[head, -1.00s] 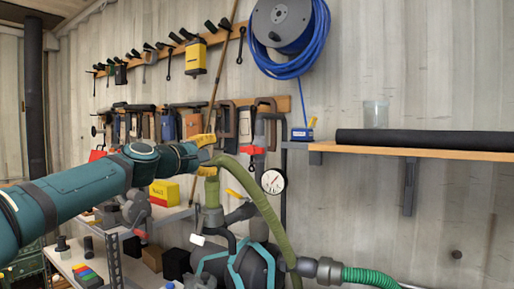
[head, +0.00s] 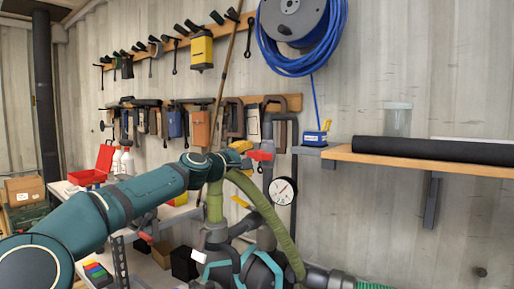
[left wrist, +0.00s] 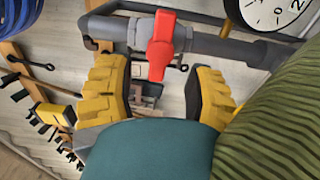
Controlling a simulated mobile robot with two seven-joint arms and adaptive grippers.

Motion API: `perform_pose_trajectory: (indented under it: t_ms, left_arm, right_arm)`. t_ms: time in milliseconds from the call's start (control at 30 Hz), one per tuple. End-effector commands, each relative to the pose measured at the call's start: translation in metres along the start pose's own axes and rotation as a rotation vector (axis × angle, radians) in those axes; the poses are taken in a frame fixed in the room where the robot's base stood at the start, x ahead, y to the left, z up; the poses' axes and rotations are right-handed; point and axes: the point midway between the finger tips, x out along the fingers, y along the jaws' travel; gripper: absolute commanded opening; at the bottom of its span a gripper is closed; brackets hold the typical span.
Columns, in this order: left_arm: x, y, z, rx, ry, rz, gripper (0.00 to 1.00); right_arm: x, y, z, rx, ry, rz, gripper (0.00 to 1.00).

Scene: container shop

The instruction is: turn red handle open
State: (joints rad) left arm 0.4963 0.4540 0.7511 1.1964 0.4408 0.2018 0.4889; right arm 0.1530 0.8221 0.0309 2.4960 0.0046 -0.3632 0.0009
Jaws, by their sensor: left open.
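The red handle (head: 261,155) sits on a grey pipe (head: 267,180) above the pump. In the left wrist view the red handle (left wrist: 160,47) lies across the grey pipe (left wrist: 205,43), just beyond the fingertips. My left gripper (head: 246,155) is right beside the handle, on its left. Its yellow fingers stand apart in the left wrist view (left wrist: 158,88), one on each side of the handle's line, with nothing held between them. I cannot tell from these views whether a finger touches the handle. My right gripper is not in view.
A green ribbed hose (head: 262,215) curves down close to my left gripper. A white gauge (head: 282,191) sits below the handle. A wooden shelf (head: 425,159) with a black roll (head: 430,151) is at right. Tools hang on the wall behind.

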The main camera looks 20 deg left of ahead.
Motion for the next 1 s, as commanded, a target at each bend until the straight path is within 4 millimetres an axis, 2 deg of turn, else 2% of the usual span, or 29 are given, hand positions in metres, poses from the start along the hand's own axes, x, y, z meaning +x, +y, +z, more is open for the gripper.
perform_pose_trajectory:
  t_ms: [33, 100, 300, 500, 767, 900, 1000]
  left_arm:
    - [0.01, 0.004, 0.001, -0.004, -0.003, 0.0, 0.53]
    - [0.021, 0.004, 0.001, -0.003, -0.002, 0.0, 0.53]
    - [0.043, 0.002, 0.0, -0.002, 0.0, 0.001, 0.53]
    - [0.051, 0.0, 0.0, -0.001, 0.001, 0.0, 0.53]
    - [0.051, -0.001, -0.001, 0.0, 0.001, 0.0, 0.52]
    - [0.051, 0.0, -0.001, 0.0, 0.001, 0.0, 0.03]
    - [0.051, 0.0, -0.001, 0.0, 0.001, 0.0, 0.0]
  right_arm:
    - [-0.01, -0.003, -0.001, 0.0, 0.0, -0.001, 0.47]
    - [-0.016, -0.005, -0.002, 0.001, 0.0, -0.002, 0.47]
    - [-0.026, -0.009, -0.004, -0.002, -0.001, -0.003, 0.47]
    - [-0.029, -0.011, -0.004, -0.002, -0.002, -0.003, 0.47]
    - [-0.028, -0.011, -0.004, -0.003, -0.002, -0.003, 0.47]
    - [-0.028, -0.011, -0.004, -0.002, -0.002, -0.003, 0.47]
    - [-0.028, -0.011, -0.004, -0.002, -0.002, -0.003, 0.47]
